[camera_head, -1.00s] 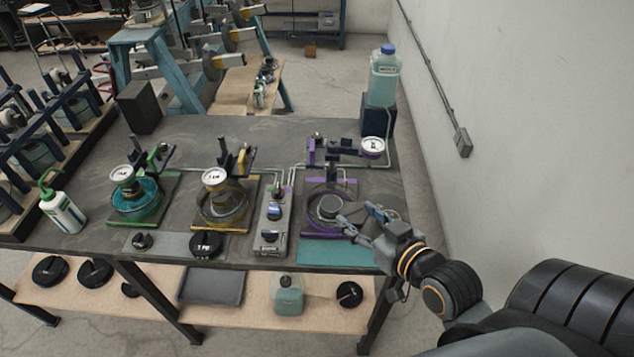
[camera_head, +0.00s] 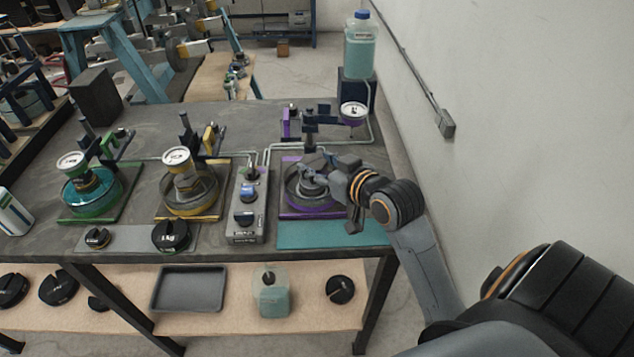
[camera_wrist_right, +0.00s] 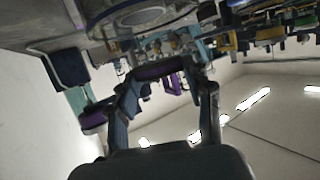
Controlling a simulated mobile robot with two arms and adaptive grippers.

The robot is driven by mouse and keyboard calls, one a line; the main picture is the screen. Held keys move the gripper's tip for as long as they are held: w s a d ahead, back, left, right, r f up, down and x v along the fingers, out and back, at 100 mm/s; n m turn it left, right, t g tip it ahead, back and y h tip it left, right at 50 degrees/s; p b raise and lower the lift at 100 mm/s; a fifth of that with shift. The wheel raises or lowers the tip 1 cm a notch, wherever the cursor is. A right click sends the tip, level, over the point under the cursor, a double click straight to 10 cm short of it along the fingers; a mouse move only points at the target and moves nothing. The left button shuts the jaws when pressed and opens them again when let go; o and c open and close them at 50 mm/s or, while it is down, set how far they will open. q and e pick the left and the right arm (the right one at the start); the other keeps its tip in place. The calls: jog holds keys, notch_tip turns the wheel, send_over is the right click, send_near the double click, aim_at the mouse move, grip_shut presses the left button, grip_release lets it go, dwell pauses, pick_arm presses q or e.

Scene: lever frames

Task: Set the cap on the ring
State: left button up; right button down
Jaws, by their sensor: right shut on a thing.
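The purple-marked ring (camera_head: 291,185) sits in its frame at the bench's right, with a round grey piece (camera_head: 312,189) inside it. A white-faced dial cap (camera_head: 354,110) stands on a dark arm behind, swung clear of the ring. My right gripper (camera_head: 316,172) reaches in from the right, just over the ring's right part. In the right wrist view its two fingers (camera_wrist_right: 165,78) are closed on a dark, purplish bar-like part (camera_wrist_right: 162,69). I cannot tell which piece this belongs to. A pale ring (camera_wrist_right: 132,16) shows close by. My left gripper is not in view.
Green (camera_head: 93,193) and yellow (camera_head: 188,190) stations stand left, each with a dial over its ring. A grey control block (camera_head: 245,208) stands beside the purple frame. A teal mat (camera_head: 325,235) lies bare in front. The wall is at right.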

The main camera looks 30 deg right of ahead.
aim_at(317, 185)
jog(key=shift+w+d+f, duration=0.15)
jog(key=shift+w+f, duration=0.65)
jog(key=shift+f, duration=1.65)
jog(key=shift+f, duration=0.1)
jog(key=c, duration=0.6)
grip_release()
jog(key=v, duration=1.2)
